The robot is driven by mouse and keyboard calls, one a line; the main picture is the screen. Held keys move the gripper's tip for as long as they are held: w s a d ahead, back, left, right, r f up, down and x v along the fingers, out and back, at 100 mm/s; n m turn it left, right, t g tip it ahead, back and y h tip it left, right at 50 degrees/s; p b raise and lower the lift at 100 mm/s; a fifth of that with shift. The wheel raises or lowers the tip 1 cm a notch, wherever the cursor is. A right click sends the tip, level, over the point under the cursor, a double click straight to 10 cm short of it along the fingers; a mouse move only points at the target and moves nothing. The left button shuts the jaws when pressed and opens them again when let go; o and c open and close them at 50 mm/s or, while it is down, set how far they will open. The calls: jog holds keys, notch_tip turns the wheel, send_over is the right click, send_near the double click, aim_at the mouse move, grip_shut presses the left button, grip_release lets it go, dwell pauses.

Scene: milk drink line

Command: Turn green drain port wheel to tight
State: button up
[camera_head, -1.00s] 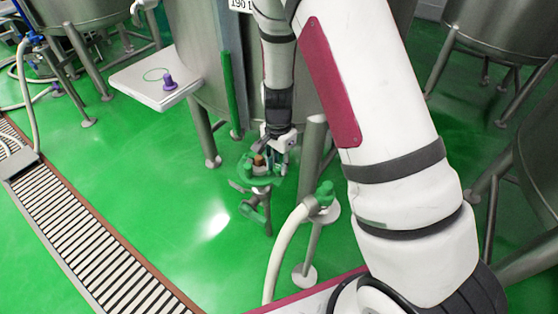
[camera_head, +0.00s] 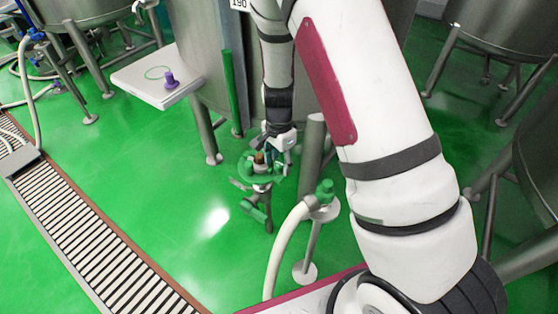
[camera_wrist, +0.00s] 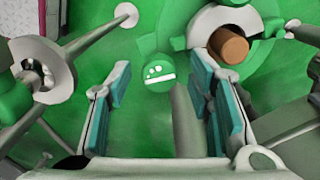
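The green drain port wheel (camera_head: 247,166) sits under the tank on a metal valve, with a brown-orange stem end (camera_wrist: 228,46) at its centre. In the wrist view the stem is at upper right, inside a pale ring. A round green knob (camera_wrist: 158,72) with white marks shows between my fingers, towards their far ends. My gripper (camera_wrist: 165,82) has its teal-padded fingers wide apart, one on each side of the knob. I see no clear contact. In the head view my gripper (camera_head: 278,150) is right at the wheel and hides part of it.
A white hose (camera_head: 284,245) with a green fitting (camera_head: 325,192) stands right of the valve. A tank leg (camera_head: 206,135) is to the left. A white shelf (camera_head: 150,88) bears a purple object (camera_head: 171,81). A floor drain grate (camera_head: 95,235) runs along the left; green floor lies between.

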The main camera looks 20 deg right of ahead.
aim_at(279, 163)
jog(key=shift+r, duration=0.15)
notch_tip(279, 163, up, 12)
dwell(0.6)
dwell(0.3)
